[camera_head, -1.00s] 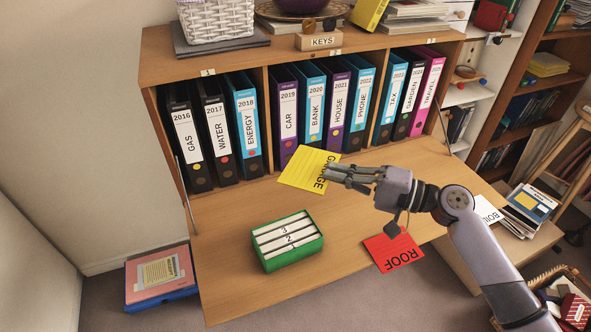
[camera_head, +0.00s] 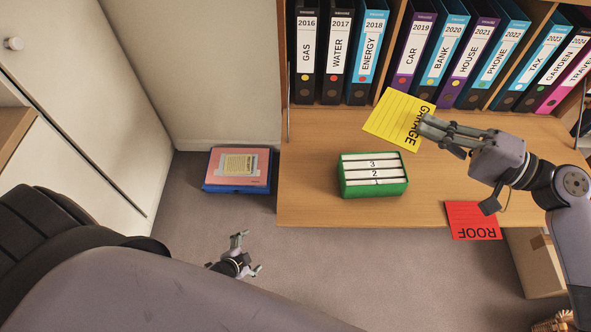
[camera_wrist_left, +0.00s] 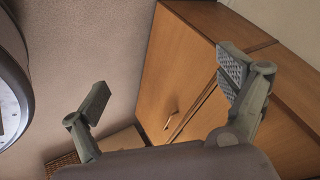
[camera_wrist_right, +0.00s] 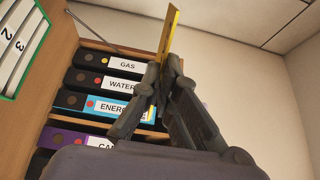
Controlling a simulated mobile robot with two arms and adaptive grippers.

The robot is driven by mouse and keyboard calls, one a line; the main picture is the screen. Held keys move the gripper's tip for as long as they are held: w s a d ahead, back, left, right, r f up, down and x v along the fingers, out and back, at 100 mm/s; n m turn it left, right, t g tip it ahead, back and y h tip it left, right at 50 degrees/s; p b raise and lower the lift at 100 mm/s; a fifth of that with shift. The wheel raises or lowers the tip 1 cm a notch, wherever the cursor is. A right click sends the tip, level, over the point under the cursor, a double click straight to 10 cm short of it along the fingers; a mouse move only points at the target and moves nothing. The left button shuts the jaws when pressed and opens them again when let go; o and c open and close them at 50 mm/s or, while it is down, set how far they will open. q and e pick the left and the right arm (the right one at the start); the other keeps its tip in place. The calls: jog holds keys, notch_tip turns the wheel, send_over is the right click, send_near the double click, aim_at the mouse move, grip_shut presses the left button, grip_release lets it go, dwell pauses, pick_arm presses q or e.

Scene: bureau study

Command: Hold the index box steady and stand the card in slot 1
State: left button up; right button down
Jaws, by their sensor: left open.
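The green index box (camera_head: 373,191) sits on the desk, its white dividers marked 3, 2 and 1 from back to front. Its edge shows at upper left in the right wrist view (camera_wrist_right: 31,72). My right gripper (camera_head: 436,133) is shut on the yellow GARAGE card (camera_head: 393,116), behind and right of the box. In the right wrist view the card (camera_wrist_right: 168,35) appears edge-on between the fingers. My left gripper (camera_head: 240,254) is open and empty, out in front of the desk, left of and nearer than the box. Its spread fingers show in the left wrist view (camera_wrist_left: 165,92).
A red ROOF card (camera_head: 472,218) lies at the desk's (camera_head: 310,190) front edge, right of the box. Upright binders (camera_head: 368,50) line the shelf behind. A pink and blue stack (camera_head: 238,169) lies on the floor left of the desk. The desk top left of the box is clear.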

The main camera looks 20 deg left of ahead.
pick_arm(q)
jog(key=shift+o, duration=0.4)
jog(key=w+a+r+m+t+h, duration=0.2)
jog(key=w+r+m+t, duration=0.3)
jog(key=w+r, duration=1)
jog(key=m, duration=0.2)
jog(key=shift+a+m+t, duration=0.3)
jog(key=w+r+m+t+h, duration=0.25)
jog(key=r+m, duration=0.35)
jog(key=r, duration=0.3)
jog(key=w+r+m+t+h, duration=0.1)
jog(key=w+r+m+h, duration=0.25)
jog(key=r+m, duration=0.4)
jog(key=m+g+h, duration=0.8)
jog(key=m+g, duration=0.1)
jog(key=m, duration=0.9)
send_near(342, 171)
jog(key=shift+s+a+f, duration=0.1)
jog(key=shift+a, duration=0.45)
jog(key=shift+d+m, duration=0.25)
jog(key=shift+d, duration=0.4)
jog(key=x, duration=1.1)
jog(key=shift+a, duration=0.1)
jog(key=shift+c, duration=0.4)
